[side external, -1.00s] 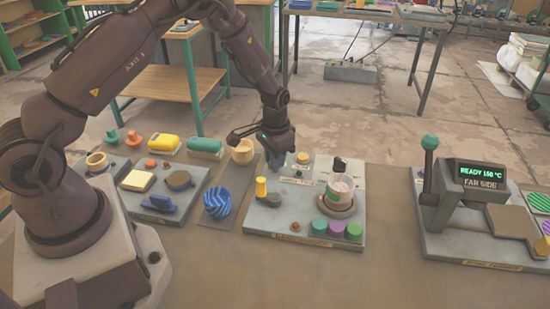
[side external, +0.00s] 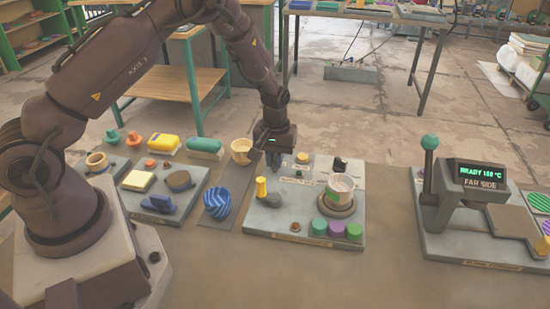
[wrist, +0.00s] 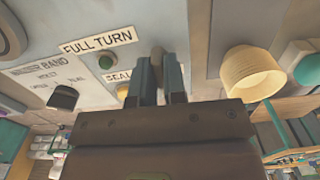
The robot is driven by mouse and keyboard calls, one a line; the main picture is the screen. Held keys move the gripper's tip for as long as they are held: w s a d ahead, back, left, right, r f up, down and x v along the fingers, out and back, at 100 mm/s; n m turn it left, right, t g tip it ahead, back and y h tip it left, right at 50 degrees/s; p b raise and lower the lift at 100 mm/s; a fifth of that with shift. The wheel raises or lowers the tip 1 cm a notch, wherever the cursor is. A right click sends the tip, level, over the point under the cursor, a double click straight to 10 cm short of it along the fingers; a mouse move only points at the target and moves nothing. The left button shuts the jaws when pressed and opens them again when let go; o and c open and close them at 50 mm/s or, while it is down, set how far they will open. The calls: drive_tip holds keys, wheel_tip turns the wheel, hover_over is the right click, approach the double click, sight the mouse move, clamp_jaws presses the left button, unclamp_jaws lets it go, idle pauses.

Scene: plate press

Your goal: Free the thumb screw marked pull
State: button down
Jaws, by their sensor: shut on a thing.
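My gripper (side external: 274,163) points down at the back left of the middle grey board (side external: 262,224). In the wrist view its two fingers (wrist: 160,75) are closed on a small grey-brown piece, the thumb screw (wrist: 157,54), whose top shows between the tips. Most of the screw is hidden by the fingers. A white label (wrist: 98,41) beside it seems to read "FULL TURN" or "PULL TURN"; I cannot tell which. In the side view the fingers hide the screw.
A yellow knob (side external: 302,157) stands close to the right of my gripper. A tan cup (side external: 242,152) stands close to its left. A yellow-topped lever (side external: 261,187) and a pale cup (side external: 340,187) are on the same board. A press (side external: 478,180) stands at the right.

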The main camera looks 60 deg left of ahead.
drive_tip(key=shift+n, duration=0.3)
drive_tip(key=c, duration=1.2)
unclamp_jaws()
wheel_tip(320, 180, up, 13)
